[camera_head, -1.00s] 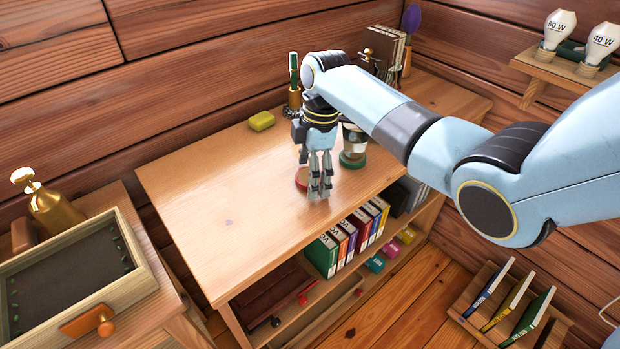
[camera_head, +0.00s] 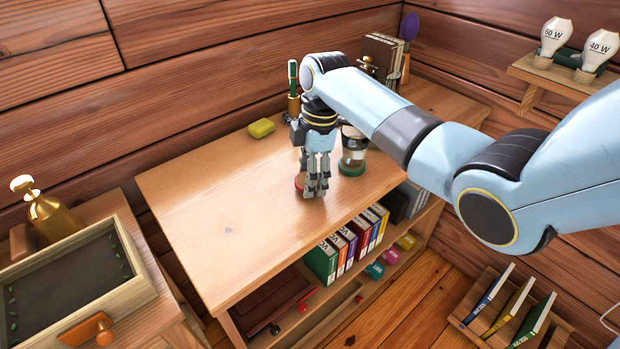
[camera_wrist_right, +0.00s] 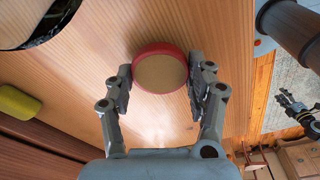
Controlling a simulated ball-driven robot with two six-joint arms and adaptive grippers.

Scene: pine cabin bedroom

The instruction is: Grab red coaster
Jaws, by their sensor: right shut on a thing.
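The red coaster (camera_wrist_right: 160,68) is a round disc with a red rim and a tan top. In the right wrist view it sits between the two fingers of my right gripper (camera_wrist_right: 161,75), which are shut on its sides. In the head view my right gripper (camera_head: 316,190) points down at the desk top, and only a sliver of the coaster (camera_head: 299,183) shows to the left of the fingers. The rest of it is hidden behind them. I cannot tell whether the coaster is lifted. My left gripper is not in the head view.
A jar on a green coaster (camera_head: 352,168) stands just right of my right gripper. A yellow sponge-like block (camera_head: 261,128) lies near the wall. The left part of the desk top (camera_head: 215,215) is clear.

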